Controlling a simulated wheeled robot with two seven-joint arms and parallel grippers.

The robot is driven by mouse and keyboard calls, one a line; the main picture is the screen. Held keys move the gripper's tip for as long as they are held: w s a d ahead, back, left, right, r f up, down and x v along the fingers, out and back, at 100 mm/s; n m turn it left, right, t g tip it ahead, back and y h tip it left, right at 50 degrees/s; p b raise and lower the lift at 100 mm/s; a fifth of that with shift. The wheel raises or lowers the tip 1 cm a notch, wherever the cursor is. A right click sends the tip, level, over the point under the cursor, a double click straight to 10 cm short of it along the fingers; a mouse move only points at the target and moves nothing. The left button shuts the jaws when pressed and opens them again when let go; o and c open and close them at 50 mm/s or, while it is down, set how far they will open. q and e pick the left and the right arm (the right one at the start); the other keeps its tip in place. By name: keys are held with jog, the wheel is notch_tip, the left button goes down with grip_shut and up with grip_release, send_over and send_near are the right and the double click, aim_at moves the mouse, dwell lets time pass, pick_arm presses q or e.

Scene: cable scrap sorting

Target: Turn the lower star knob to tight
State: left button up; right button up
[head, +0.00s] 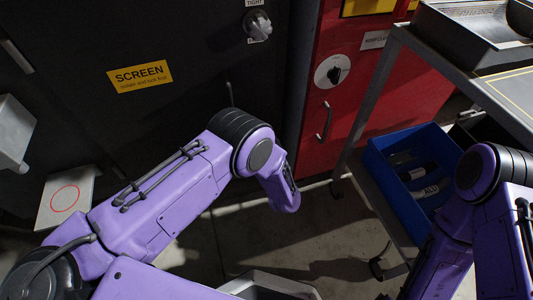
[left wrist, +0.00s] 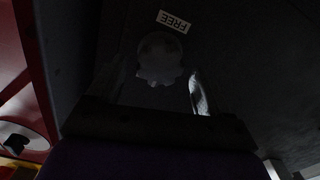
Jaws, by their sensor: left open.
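The lower star knob (left wrist: 160,58) is a pale, lobed knob on the dark panel in the left wrist view, dim in shadow. A white FREE label (left wrist: 173,21) lies just beyond it in that picture. My left gripper (left wrist: 157,80) is open, with one finger toward each side of the knob; I cannot tell whether they touch it. In the head view my left arm hides the lower knob and gripper. The upper star knob (head: 259,25) shows there below a TIGHT label (head: 254,3). My right gripper is out of view.
The dark cabinet carries a yellow SCREEN sign (head: 140,76). A red cabinet (head: 350,115) with a round dial (head: 334,72) and a handle (head: 323,122) stands to its right. A metal cart holds a blue bin (head: 378,155) on its lower shelf.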

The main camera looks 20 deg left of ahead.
pick_arm(q)
jog(key=v, duration=0.9)
jog(key=shift+p, duration=0.45)
jog(key=shift+w, duration=0.1)
